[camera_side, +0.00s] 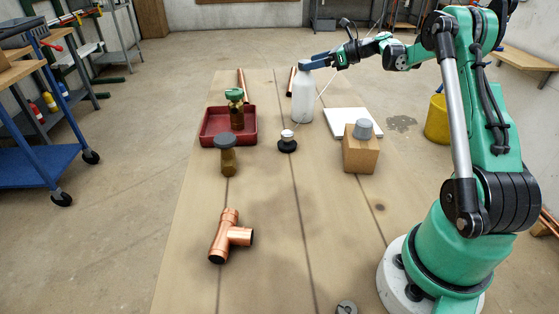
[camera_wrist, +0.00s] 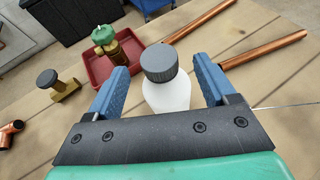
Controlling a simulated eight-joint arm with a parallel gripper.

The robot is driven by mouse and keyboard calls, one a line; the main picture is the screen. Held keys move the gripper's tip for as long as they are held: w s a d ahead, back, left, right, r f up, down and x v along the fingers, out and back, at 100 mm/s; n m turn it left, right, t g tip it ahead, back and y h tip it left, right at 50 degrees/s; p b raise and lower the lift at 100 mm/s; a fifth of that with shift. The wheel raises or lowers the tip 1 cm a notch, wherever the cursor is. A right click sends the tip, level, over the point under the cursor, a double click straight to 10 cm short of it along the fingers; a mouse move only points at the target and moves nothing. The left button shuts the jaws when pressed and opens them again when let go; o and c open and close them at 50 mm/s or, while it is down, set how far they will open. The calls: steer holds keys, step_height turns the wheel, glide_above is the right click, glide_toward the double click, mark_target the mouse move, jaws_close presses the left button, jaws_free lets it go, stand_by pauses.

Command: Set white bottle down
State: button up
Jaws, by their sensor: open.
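The white bottle (camera_side: 302,98) stands upright on the wooden table, toward its far end. In the wrist view the bottle (camera_wrist: 167,95) shows its dark grey cap and white shoulder. My gripper (camera_side: 318,62) is at the height of the bottle's top in the side view. In the wrist view my gripper (camera_wrist: 163,80) has its two blue fingers spread on either side of the bottle, with a visible gap to each. The gripper is open. The bottle's base is hidden in the wrist view.
A red tray (camera_side: 208,128) holds a brass valve with a green knob (camera_side: 235,95). Copper pipes (camera_wrist: 265,47) lie behind.

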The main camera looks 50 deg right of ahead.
steer(key=v, duration=0.6)
steer(key=a+r+n+g, duration=0.1)
steer(key=a+n+g, duration=0.4)
steer(key=a+n, duration=1.1)
steer(key=s+a+f+n+h, duration=0.4)
steer(key=s+a+n, duration=0.6)
steer(key=a+n, duration=0.5)
steer(key=shift+s+f+n+g, duration=0.2)
steer(key=shift+s+n+g, duration=0.1)
steer(key=shift+n, duration=0.4)
steer(key=shift+a, duration=0.1)
